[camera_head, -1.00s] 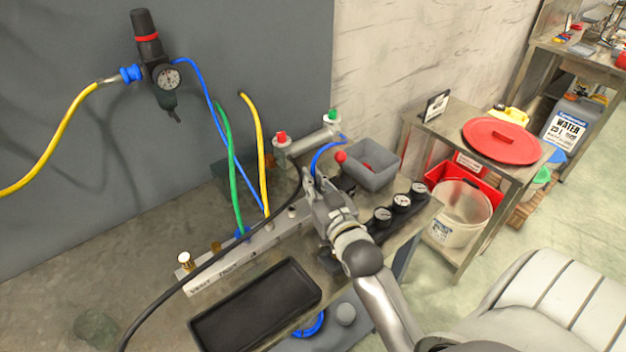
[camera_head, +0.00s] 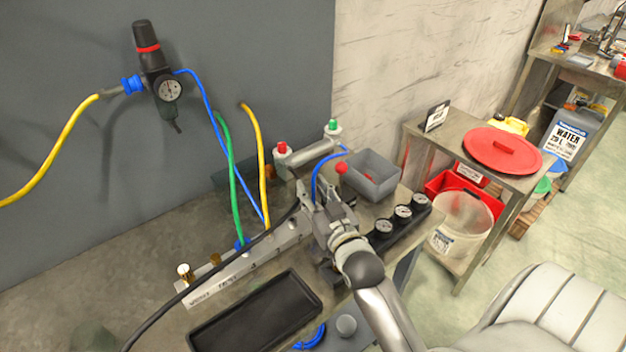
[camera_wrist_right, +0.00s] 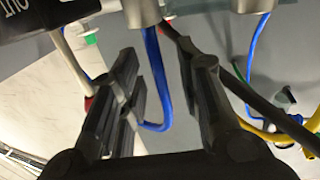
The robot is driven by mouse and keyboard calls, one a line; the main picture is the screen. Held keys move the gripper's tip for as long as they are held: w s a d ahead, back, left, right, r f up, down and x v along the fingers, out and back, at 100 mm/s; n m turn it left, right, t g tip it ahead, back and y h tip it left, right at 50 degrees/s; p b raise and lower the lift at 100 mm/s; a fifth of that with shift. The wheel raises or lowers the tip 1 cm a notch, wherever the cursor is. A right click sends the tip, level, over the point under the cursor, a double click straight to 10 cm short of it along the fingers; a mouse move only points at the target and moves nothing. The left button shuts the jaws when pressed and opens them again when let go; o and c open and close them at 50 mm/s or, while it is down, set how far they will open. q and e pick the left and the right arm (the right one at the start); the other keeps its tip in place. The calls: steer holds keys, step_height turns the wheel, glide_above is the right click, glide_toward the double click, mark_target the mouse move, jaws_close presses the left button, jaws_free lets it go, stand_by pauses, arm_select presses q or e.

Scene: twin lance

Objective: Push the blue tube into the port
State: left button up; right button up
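A short blue tube (camera_head: 318,176) arcs from near the grey bin down toward my right gripper (camera_head: 314,204). In the right wrist view the blue tube (camera_wrist_right: 157,85) hangs from a metal fitting (camera_wrist_right: 142,14) and bends left near its lower end, by the left finger. My right gripper (camera_wrist_right: 165,105) has its fingers wide apart, with the tube between them and not clamped. A grey valve manifold (camera_head: 224,286) runs along the bench. Which port belongs to the blue tube cannot be told; the gripper hides part of the manifold. My left gripper is out of view.
A black tray (camera_head: 255,312) lies in front of the manifold. A grey bin (camera_head: 372,180) and a black gauge block (camera_head: 402,222) stand right of the gripper. A black hose (camera_head: 215,259) crosses the manifold; green (camera_head: 228,165) and yellow (camera_head: 262,170) tubes rise behind it.

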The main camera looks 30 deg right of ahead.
step_height(320, 180, up, 10)
steer(key=shift+f, duration=0.25)
stand_by(0.6)
